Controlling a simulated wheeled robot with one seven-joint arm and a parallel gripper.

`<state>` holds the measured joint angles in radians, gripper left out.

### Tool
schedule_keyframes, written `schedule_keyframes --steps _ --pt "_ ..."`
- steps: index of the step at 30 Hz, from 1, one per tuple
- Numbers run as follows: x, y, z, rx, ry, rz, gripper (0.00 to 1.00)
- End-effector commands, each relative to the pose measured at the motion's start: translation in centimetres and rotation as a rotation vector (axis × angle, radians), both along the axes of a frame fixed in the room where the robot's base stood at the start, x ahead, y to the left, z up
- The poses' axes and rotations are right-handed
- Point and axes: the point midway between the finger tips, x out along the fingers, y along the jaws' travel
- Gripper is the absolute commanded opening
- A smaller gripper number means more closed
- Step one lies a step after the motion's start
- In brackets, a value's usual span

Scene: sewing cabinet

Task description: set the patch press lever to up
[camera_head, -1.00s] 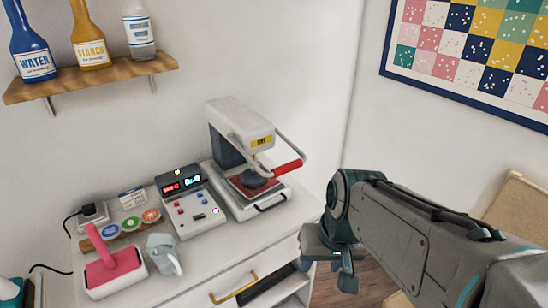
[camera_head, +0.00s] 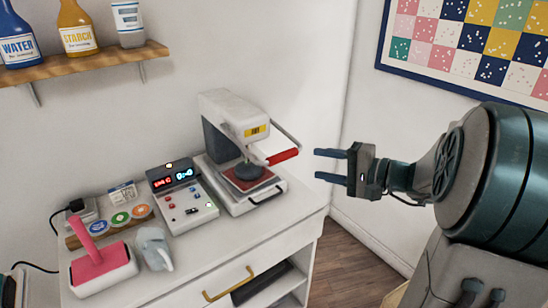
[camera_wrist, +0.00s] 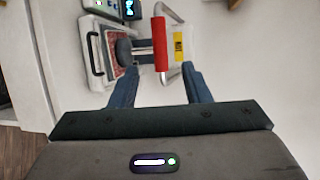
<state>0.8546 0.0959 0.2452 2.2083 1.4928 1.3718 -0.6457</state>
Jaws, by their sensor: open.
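The patch press (camera_head: 235,145) is a white and dark-grey machine on the cabinet top, with a round dark pad over a red plate. Its lever has a red handle (camera_head: 283,156) on a metal bar that slopes down to the right of the head. In the wrist view the red handle (camera_wrist: 160,45) shows ahead of and between the fingers. My gripper (camera_head: 318,165) is open and empty, to the right of the red handle, with a small gap and no contact visible. Its fingers also show in the wrist view (camera_wrist: 160,80).
A control box (camera_head: 185,200) with lit displays stands left of the press. A shelf (camera_head: 95,60) with bottles hangs above. Space right of the cabinet is open.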

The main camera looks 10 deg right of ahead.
Motion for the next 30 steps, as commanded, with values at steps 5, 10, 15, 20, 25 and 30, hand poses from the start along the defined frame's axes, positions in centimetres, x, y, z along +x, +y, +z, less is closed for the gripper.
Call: schedule_keyframes --steps 5,10,15,20,25,30 --pt "1.4 1.9 -0.3 0.002 0.001 0.006 0.43" --pt "3.7 4.7 -0.9 0.002 0.003 0.007 0.43" --pt "6.0 7.3 -1.5 0.002 0.003 0.005 0.43" --pt "7.6 9.1 -2.0 0.001 0.003 0.005 0.43" --pt "8.4 10.1 -2.2 0.0 0.002 0.003 0.43" --pt "8.6 10.3 -2.3 -0.001 0.003 0.002 0.43"
